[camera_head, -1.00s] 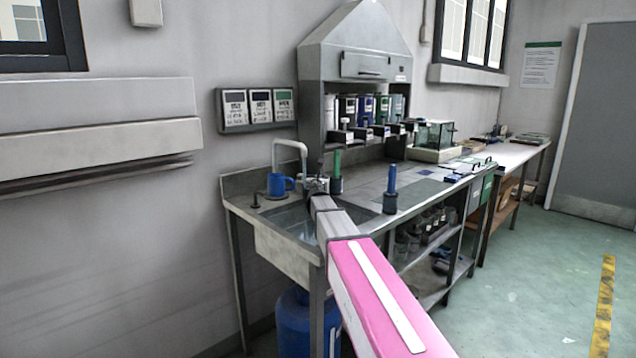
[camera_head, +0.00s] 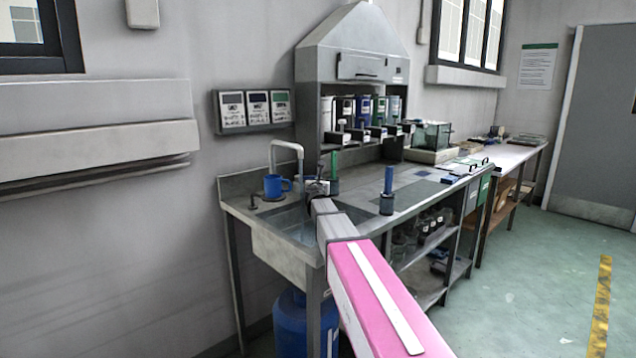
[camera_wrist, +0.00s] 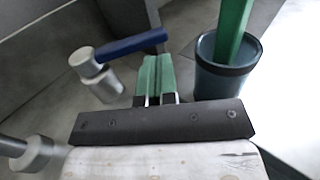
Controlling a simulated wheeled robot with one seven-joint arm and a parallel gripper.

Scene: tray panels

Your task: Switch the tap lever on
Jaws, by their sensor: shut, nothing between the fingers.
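The tap lever (camera_wrist: 132,46) is a blue bar on a silver round fitting (camera_wrist: 95,72) in the wrist view. It points right and slightly up in that picture. My gripper (camera_wrist: 157,62) has green fingers pressed together with nothing between them. Its tips are just below the lever's free end in the wrist view; I cannot tell whether they touch it. In the head view the tap's pale bent spout (camera_head: 287,146) rises behind the sink (camera_head: 290,225). My gripper is near the tap base there, mostly hidden by my arm.
A dark cup holding a green upright object (camera_wrist: 228,62) stands close to the right of my fingers. Another silver fitting (camera_wrist: 30,155) is at lower left.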

